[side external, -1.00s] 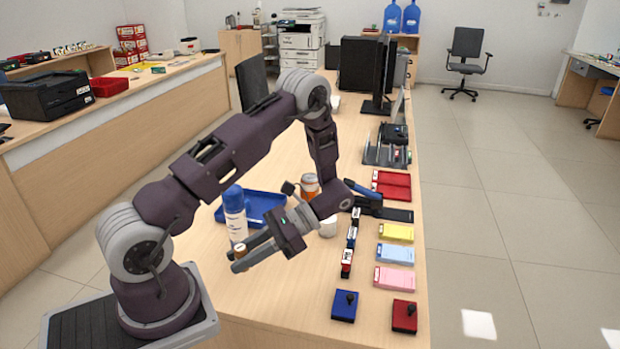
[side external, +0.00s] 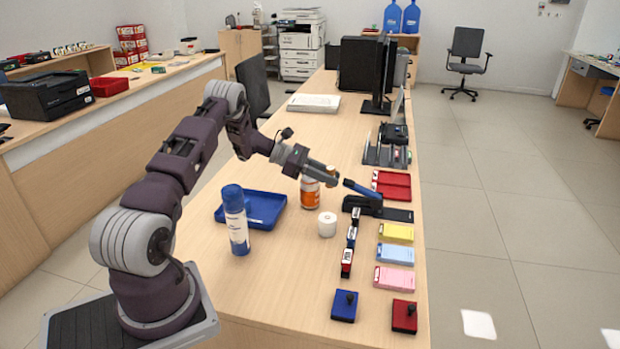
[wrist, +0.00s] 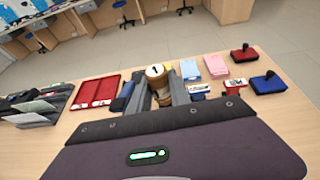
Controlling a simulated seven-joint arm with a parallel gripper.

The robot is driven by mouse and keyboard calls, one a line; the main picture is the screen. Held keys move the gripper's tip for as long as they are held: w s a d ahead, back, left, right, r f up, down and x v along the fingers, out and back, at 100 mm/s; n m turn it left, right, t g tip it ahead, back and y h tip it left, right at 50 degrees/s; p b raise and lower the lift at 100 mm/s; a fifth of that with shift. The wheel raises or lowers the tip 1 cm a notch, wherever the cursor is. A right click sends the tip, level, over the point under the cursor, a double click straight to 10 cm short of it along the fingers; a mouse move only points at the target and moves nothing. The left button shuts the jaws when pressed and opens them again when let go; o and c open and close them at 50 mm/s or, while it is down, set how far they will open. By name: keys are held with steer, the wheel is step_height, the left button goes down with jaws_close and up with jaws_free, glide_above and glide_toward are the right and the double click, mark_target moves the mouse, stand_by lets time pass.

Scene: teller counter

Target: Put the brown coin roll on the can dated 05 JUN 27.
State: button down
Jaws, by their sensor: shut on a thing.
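My gripper (wrist: 161,92) is shut on the brown coin roll (wrist: 163,95), which stands between the fingers with a pale end marked "1" uppermost. In the side external view my gripper (side external: 328,174) is raised over the counter, overlapping the top of an orange can (side external: 310,195); the gap between them is hard to judge. A blue-and-white spray can (side external: 236,222) stands upright to the left, beside the blue tray. No date is readable on either can.
A white roll (side external: 327,225) stands just in front of the orange can. A blue tray (side external: 262,207) lies behind the spray can. The front left counter is clear.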

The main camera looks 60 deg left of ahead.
steer(key=w+a+r+n+t+y, duration=0.1)
steer(key=a+r+n+y, duration=0.2)
steer(key=a, duration=0.3)
steer(key=w+a+r+n+t+y, duration=0.1)
steer(key=a+r+n+t+y, duration=0.15)
steer(key=a, duration=0.45)
glide_above(310, 191)
steer(key=w+a, duration=0.2)
steer(key=a, duration=0.1)
steer(key=shift+g, duration=0.25)
step_height(310, 191, down, 9)
steer(key=shift+s+d, duration=0.1)
steer(key=shift+s, duration=0.05)
steer(key=shift+f, duration=0.2)
steer(key=c, duration=1.2)
jaws_free()
steer(key=shift+f, duration=0.15)
